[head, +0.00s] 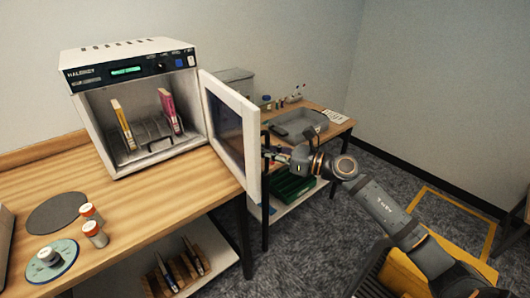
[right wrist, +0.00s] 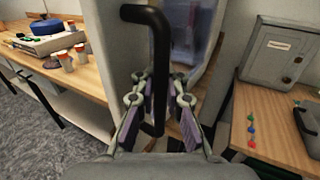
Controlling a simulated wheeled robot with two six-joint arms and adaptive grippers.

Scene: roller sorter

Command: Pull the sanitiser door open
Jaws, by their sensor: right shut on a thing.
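The sanitiser (head: 130,95) is a white and steel cabinet with a lit green display, standing on the wooden bench. Its white-framed door (head: 252,150) with a dark window stands wide open, swung out from the right side over the bench's edge. My right gripper (head: 282,155) is at the outer face of the door. In the right wrist view the black bar handle (right wrist: 159,50) runs upright between the fingers of my right gripper (right wrist: 160,95), which is shut on it. The door's frame and window lie behind the handle. My left gripper is not in view.
Inside the sanitiser a yellow book (head: 123,124) and a pink book (head: 169,111) stand in a rack. A side table with a grey tray (head: 297,124) stands behind the door.

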